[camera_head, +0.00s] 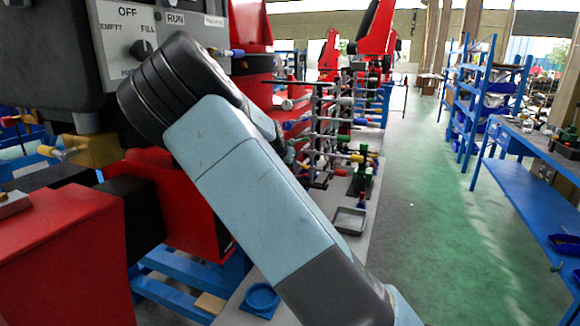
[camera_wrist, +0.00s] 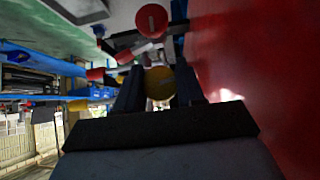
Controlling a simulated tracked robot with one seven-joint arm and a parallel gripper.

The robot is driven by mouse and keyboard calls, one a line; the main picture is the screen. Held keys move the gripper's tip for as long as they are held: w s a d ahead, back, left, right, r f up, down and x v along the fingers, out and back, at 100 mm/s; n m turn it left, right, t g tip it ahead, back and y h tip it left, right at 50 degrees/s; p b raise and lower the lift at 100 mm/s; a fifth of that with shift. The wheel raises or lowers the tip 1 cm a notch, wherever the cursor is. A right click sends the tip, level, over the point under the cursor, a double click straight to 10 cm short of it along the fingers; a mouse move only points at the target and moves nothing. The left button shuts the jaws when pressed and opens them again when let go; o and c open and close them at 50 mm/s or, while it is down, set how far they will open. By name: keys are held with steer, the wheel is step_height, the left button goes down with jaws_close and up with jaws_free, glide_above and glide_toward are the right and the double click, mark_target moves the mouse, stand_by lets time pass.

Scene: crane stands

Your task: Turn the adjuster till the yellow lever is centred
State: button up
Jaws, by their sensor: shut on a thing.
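In the wrist view my gripper (camera_wrist: 159,92) is shut, its two dark fingers on either side of a yellow round knob (camera_wrist: 159,82). The picture is dark, and I cannot tell whether this knob is the adjuster or the end of the yellow lever. In the head view my own arm covers the middle, and the gripper is hidden behind it. A small yellow-ended handle (camera_head: 356,158) shows on the valve rack to the right of my arm. I cannot tell whether any lever is centred.
A red-ended handle (camera_wrist: 152,18) and a red wall (camera_wrist: 245,70) stand close to my gripper. A grey control box (camera_head: 120,50) stands at upper left, above red and black machinery. Blue shelves (camera_head: 485,95) and a blue bench (camera_head: 530,180) are at right. The green floor (camera_head: 440,220) is clear.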

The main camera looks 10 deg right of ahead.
steer(key=shift+s+d+f, duration=0.1)
steer(key=shift+s+f, duration=0.05)
steer(key=shift+f, duration=0.15)
steer(key=o, duration=1)
steer(key=shift+r, duration=0.2)
steer(key=shift+r, duration=0.1)
steer(key=v, duration=1.3)
steer(key=shift+a, duration=0.25)
